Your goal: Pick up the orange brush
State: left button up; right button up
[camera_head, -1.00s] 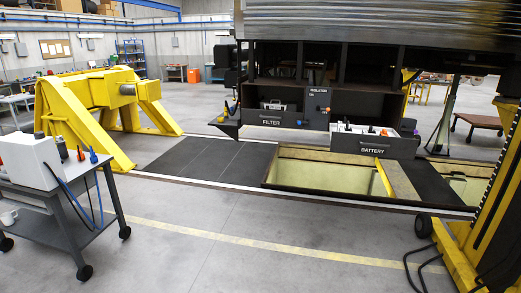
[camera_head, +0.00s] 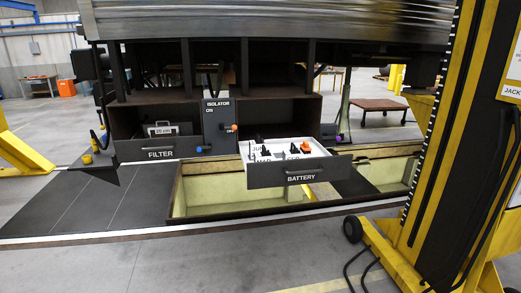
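A small orange item (camera_head: 305,147) stands at the right end of the open battery drawer (camera_head: 300,171); it is too small to tell for certain that it is a brush. Several dark items (camera_head: 266,153) stand beside it in the drawer's white insert, with labels that I cannot fully read. The drawer sticks out from under the railcar (camera_head: 270,20), over the edge of a pit. Neither of my grippers is in view.
An open pit (camera_head: 215,190) lies below the drawer. Dark floor plates (camera_head: 95,205) are at its left. A yellow jack (camera_head: 420,190) with a wheel and cables stands at the right. The filter box (camera_head: 160,150) and isolator panel (camera_head: 218,120) are left of the drawer.

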aim_at(305, 148)
jog(key=i+l+z, duration=0.1)
jog(key=i+z, duration=0.2)
jog(key=i, duration=0.3)
jog(key=i+z, duration=0.35)
jog(key=i, duration=0.25)
